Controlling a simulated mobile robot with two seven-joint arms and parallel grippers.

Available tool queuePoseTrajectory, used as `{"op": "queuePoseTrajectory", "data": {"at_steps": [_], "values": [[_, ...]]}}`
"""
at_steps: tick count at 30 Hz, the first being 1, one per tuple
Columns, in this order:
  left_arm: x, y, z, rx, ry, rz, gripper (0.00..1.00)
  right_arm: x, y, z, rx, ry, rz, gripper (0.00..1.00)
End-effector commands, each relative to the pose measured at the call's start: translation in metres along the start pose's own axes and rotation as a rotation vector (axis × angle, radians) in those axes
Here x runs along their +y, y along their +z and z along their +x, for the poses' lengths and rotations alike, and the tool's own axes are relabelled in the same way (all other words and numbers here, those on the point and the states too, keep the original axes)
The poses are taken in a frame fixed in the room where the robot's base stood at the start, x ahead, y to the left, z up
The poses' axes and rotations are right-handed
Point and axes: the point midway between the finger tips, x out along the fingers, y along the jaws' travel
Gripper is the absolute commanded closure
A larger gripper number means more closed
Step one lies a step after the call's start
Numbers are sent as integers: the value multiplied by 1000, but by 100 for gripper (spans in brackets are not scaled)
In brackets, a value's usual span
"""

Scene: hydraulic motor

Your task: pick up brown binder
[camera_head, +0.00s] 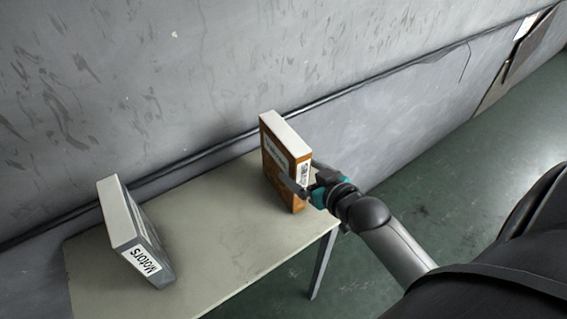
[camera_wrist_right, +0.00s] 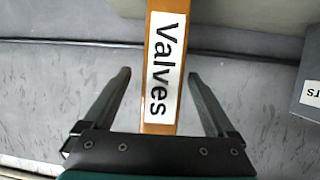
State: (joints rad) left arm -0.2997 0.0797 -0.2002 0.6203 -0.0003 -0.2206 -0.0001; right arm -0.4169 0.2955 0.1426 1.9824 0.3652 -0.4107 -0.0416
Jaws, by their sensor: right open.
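The brown binder (camera_head: 279,165) stands upright on the table near its right end. In the right wrist view its spine (camera_wrist_right: 163,65) carries a white label reading "Valves". My right gripper (camera_head: 298,186) is at the binder's label side. In the right wrist view the gripper (camera_wrist_right: 158,78) is open, with one finger on each side of the spine and a visible gap on both sides. Contact with the binder does not show. My left gripper is not in view.
A grey binder labelled "Motors" (camera_head: 136,235) stands on the left part of the table (camera_head: 215,225), and its corner shows in the right wrist view (camera_wrist_right: 309,75). The tabletop between the binders is clear. A grey wall (camera_head: 200,70) with a dark pipe runs behind the table.

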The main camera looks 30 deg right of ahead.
Motion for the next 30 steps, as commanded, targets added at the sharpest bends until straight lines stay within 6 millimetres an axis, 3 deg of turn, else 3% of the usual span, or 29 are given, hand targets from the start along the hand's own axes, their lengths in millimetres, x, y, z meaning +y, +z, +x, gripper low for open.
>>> {"op": "queuePoseTrajectory", "data": {"at_steps": [5, 15, 25, 30], "values": [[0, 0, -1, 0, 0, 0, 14, -1, 0, 10, 1, 0, 2, 9], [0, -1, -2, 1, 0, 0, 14, -2, 1, 49, 1, 1, 1, 9], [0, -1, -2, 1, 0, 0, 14, -3, 2, 53, 0, 1, 0, 9], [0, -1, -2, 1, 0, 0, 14, -3, 2, 53, 0, 1, 0, 28]]}}
